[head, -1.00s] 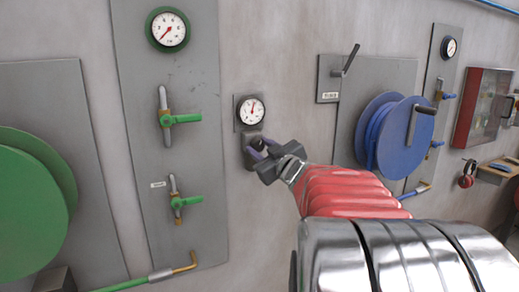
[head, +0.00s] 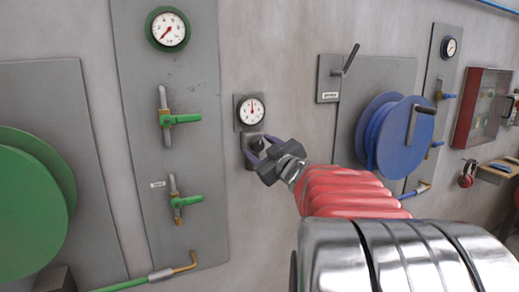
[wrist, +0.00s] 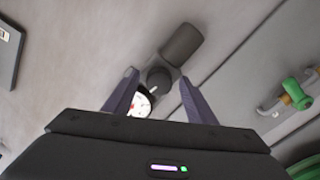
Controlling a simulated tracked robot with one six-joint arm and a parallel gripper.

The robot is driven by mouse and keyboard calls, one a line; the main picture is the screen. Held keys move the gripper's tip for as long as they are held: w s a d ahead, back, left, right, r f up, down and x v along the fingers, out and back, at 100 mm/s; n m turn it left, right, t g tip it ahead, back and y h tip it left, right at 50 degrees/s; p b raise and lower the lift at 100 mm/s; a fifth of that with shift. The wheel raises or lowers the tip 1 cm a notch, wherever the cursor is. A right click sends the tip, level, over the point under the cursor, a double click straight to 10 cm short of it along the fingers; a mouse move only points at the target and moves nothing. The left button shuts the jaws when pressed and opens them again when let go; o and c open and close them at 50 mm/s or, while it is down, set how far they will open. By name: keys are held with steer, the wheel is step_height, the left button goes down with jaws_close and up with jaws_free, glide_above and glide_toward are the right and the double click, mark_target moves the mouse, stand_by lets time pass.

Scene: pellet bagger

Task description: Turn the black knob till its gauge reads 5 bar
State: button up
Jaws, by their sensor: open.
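The black knob (wrist: 158,79) sits on a small grey wall plate below a round white gauge (head: 251,110) with a black rim. The gauge's red needle points about straight up; its numbers are too small to read. My gripper (head: 256,150) is at the knob, its fingers spread to either side. In the wrist view my gripper (wrist: 160,100) is open, the knob lies between and just beyond the fingertips, and a pale mark shows on the knob. No finger clearly touches it. The gauge face (wrist: 138,105) is partly hidden behind the left finger and gripper body.
A grey panel (head: 190,90) with a green-rimmed gauge (head: 167,29) and green valves (head: 182,119) is to the left. A blue hose reel (head: 403,138) and a black lever (head: 350,58) are to the right. A dark cylinder (wrist: 182,43) lies close beyond the knob.

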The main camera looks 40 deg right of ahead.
steer(key=v, duration=1.4)
steer(key=shift+w, duration=0.1)
